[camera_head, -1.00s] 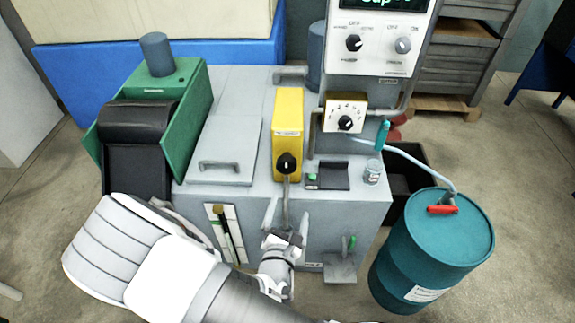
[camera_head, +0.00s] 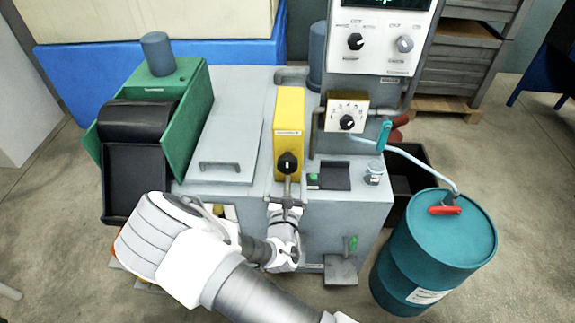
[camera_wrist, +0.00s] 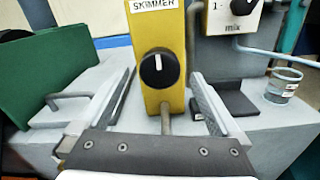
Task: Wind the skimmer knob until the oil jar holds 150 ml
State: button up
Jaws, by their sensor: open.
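The yellow skimmer housing (camera_head: 289,110) stands at the front of the grey machine, with its black round knob (camera_head: 288,162) low on the front face. In the wrist view, the knob (camera_wrist: 159,68) has a white pointer line pointing about straight up, below a SKIMMER label. My gripper (camera_head: 286,207) is open and empty, in front of and below the knob. In the wrist view its fingers stand apart on either side of the housing. The small clear jar (camera_head: 374,172) stands right of the skimmer; it shows in the wrist view (camera_wrist: 283,84), its level too small to read.
A dial box (camera_head: 347,117) and a control panel (camera_head: 380,42) rise behind to the right. A dark block (camera_head: 335,175) lies between skimmer and jar. A lid with a handle (camera_head: 228,150) is at left. A teal drum (camera_head: 432,245) stands on the floor at right.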

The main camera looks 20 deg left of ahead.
aim_at(287, 168)
jog(key=x, duration=0.4)
jog(key=shift+w, duration=0.4)
jog(key=c, duration=1.3)
